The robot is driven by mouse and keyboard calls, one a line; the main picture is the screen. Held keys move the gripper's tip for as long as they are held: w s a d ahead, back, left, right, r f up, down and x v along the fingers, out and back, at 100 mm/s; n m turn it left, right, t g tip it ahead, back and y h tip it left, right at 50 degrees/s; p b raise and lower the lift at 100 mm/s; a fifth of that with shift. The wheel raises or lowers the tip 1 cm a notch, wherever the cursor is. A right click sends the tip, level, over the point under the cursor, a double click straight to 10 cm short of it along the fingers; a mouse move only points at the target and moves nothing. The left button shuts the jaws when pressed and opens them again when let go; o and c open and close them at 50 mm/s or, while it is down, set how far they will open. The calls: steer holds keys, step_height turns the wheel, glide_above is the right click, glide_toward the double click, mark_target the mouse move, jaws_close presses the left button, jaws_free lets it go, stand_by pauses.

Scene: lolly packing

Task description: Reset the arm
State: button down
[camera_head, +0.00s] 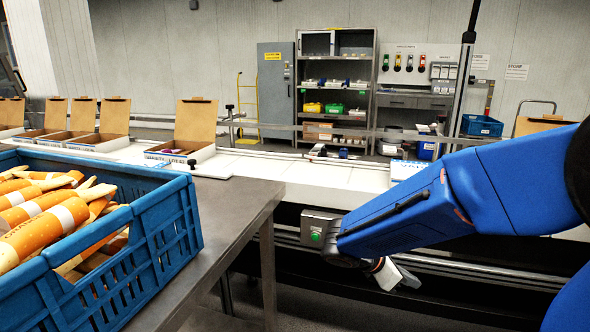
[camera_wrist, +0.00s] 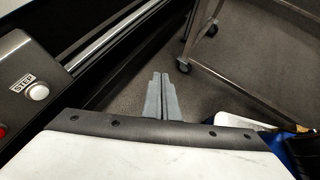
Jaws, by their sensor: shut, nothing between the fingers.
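My arm, in blue covers, reaches in from the right of the head view. My gripper (camera_head: 398,274) hangs low in front of the conveyor, below and beside a small control box (camera_head: 320,230) with a green button. Its fingers are partly hidden in the head view. In the wrist view my gripper (camera_wrist: 163,90) points down at the grey floor, its two grey fingers pressed together with nothing between them.
A blue crate (camera_head: 128,250) of orange-wrapped lollies stands on a metal table (camera_head: 240,200) at left. Open cardboard boxes (camera_head: 195,120) stand along the white conveyor (camera_head: 300,172). In the wrist view, a STEP button (camera_wrist: 38,91) is at left and a wheeled table leg (camera_wrist: 200,25) at top.

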steer(key=s+r+m+t+y, duration=0.1)
steer(key=s+m+y, duration=0.4)
steer(key=s+m, duration=0.5)
steer(key=s+a+r+m+t+y, duration=0.1)
steer(key=s+r+m+y, duration=0.3)
steer(key=s+m, duration=0.6)
steer(key=shift+s+y, duration=0.5)
steer(key=shift+y, duration=0.1)
